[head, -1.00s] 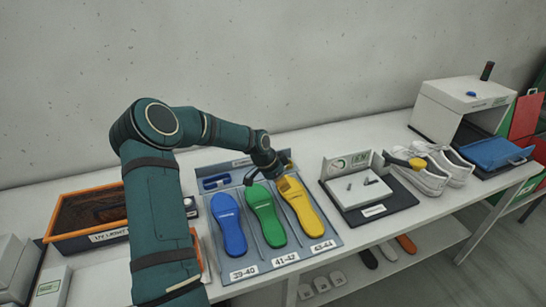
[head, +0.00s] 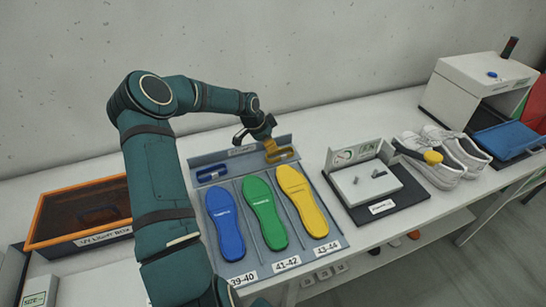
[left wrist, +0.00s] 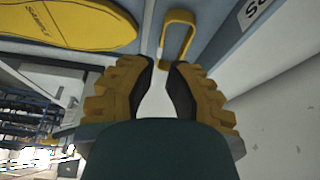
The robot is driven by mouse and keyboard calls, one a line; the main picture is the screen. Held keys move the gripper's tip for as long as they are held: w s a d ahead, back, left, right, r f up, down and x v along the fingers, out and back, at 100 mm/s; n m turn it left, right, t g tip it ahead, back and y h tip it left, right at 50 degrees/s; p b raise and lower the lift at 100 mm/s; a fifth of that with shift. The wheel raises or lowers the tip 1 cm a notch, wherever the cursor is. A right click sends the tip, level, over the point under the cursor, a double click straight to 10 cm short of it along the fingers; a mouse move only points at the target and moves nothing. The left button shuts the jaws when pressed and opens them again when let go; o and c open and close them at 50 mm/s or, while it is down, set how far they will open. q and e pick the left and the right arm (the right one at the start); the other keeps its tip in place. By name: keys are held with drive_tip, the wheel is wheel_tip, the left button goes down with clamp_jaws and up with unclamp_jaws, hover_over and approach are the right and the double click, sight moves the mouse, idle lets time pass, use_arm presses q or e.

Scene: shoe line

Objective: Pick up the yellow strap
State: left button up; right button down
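The yellow strap (head: 287,155) is a flat loop lying in the back compartment of the grey-blue insole tray (head: 342,241), behind the yellow insole. It also shows in the left wrist view (left wrist: 191,27), just beyond my fingertips. My left gripper (head: 271,150) is above the strap's left end in the head view and partly covers it. In the left wrist view my left gripper (left wrist: 164,66) has its two ribbed yellow-brown fingers apart with nothing between them. The strap appears close to the fingertips; I cannot tell if they touch. My right gripper is not in view.
A blue strap (head: 212,173) lies left in the same compartment. Blue (head: 225,222), green (head: 265,212) and yellow (head: 302,200) insoles fill the tray's front. A device on a black base (head: 410,199) and white shoes (head: 445,165) stand right; an orange-rimmed box (head: 80,240) stands left.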

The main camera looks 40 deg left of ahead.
sight(283, 157)
use_arm(q)
drive_tip(key=x, duration=0.9)
drive_tip(key=shift+s+a, duration=0.15)
drive_tip(key=shift+a, duration=0.1)
clamp_jaws()
